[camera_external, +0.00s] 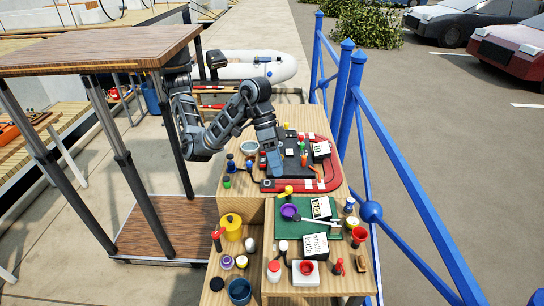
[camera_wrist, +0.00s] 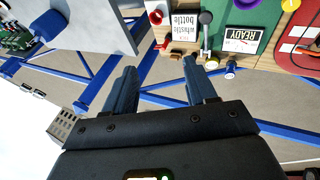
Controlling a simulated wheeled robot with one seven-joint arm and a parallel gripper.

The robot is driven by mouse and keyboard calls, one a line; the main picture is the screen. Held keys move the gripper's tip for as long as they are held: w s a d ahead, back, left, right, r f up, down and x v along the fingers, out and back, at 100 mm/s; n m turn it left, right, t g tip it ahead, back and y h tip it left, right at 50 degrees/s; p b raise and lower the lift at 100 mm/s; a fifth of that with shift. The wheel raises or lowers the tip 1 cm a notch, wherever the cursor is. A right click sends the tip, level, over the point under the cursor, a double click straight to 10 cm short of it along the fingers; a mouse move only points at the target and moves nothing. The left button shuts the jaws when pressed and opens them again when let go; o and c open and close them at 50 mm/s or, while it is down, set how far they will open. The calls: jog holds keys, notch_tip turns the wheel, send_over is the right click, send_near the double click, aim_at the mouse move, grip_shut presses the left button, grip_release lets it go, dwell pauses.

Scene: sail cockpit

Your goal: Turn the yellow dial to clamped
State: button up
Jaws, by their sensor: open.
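A small yellow knob (camera_external: 287,190) stands at the boundary between the red-edged board and the green mat. A larger round yellow object with a dark spot on top (camera_external: 232,222) stands at the left of the lower bench. I cannot tell which is the dial, and no clamped mark is readable. My gripper (camera_external: 274,170) points down over the red-edged board, behind the small knob in the external view. In the wrist view my gripper (camera_wrist: 165,82) is open, with nothing between its fingers. A yellow piece (camera_wrist: 291,5) shows at that view's top edge, away from the fingers.
A green mat (camera_external: 288,232) holds a purple round piece (camera_external: 290,212), a lever and a READY card (camera_external: 321,208). A whistle bottle card (camera_external: 315,246) stands nearer. Several small knobs and pots crowd the bench. A blue railing (camera_external: 400,165) runs along its right side.

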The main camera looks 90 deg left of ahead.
jog(key=w+a+r+m+t+h, duration=0.1)
jog(key=w+a+r+m, duration=0.25)
jog(key=w+m, duration=0.25)
jog(key=m+g, duration=0.3)
jog(key=m, duration=0.8)
send_over(289, 188)
jog(key=w+d, duration=0.2)
jog(key=w, duration=0.1)
notch_tip(289, 188, down, 10)
jog(key=s+a+f+m+g+y+b, duration=0.1)
jog(key=s+a+f+m+g+y, duration=0.2)
jog(key=a+f, duration=0.35)
jog(key=shift+m+h, duration=0.6)
jog(key=x, duration=0.4)
jog(key=w+x, duration=0.1)
jog(key=x, duration=0.3)
jog(key=a+x, duration=0.1)
jog(key=x, duration=0.3)
jog(key=shift+w+d+f, duration=0.2)
jog(key=shift+w+f, duration=0.15)
jog(key=shift+f, duration=0.35)
jog(key=c, duration=1)
